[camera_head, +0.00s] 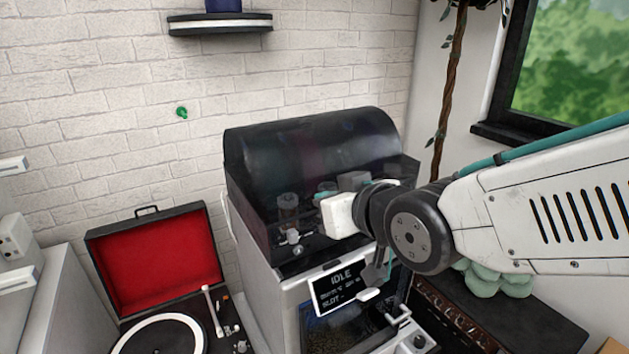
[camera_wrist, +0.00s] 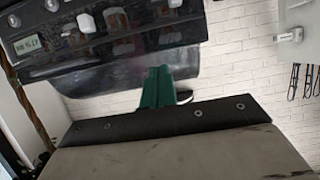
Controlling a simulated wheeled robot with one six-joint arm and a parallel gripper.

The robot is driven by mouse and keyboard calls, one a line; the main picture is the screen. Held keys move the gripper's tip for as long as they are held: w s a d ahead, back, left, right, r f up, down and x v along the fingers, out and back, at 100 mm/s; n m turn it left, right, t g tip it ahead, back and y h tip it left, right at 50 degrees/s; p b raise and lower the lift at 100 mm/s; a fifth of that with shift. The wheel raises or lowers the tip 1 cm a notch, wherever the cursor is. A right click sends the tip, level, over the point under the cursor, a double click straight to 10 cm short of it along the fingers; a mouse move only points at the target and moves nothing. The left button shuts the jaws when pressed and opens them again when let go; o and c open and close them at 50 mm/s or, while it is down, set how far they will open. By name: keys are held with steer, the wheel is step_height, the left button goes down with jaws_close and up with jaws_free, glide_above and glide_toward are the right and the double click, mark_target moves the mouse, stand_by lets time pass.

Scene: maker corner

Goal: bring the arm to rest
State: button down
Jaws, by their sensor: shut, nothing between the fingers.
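My gripper (camera_wrist: 160,70) shows in the wrist view as two green fingers pressed together with nothing between them. In the head view my white arm reaches in from the right, and its dark wrist joint is in front of the machine with the dark curved hood (camera_head: 300,140). The fingers are hard to pick out there. The machine's small screen (camera_head: 340,285) reads IDLE and stands just below my wrist. I cannot tell the exact gap between my gripper and the machine.
An open record player (camera_head: 160,265) with a red-lined lid stands left of the machine. A wall shelf (camera_head: 220,25) hangs above on the brick wall. A window (camera_head: 570,60) is at the upper right. Pale green rounded shapes (camera_head: 500,281) show below my arm.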

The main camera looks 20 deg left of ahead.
steer(key=s+d+f+m+g+h, duration=0.1)
steer(key=s+d+f+g+h, duration=0.45)
steer(key=d, duration=0.75)
steer(key=s+d+r+m+g+h, duration=0.1)
steer(key=s+d+m, duration=0.3)
steer(key=d, duration=0.8)
steer(key=s+d+r+m+g+h, duration=0.1)
steer(key=s+d+m+h, duration=0.2)
steer(key=s+d, duration=0.4)
steer(key=d+m, duration=0.1)
steer(key=d, duration=0.4)
steer(key=shift+s+d, duration=0.3)
steer(key=shift+s, duration=0.05)
steer(key=shift+h, duration=0.25)
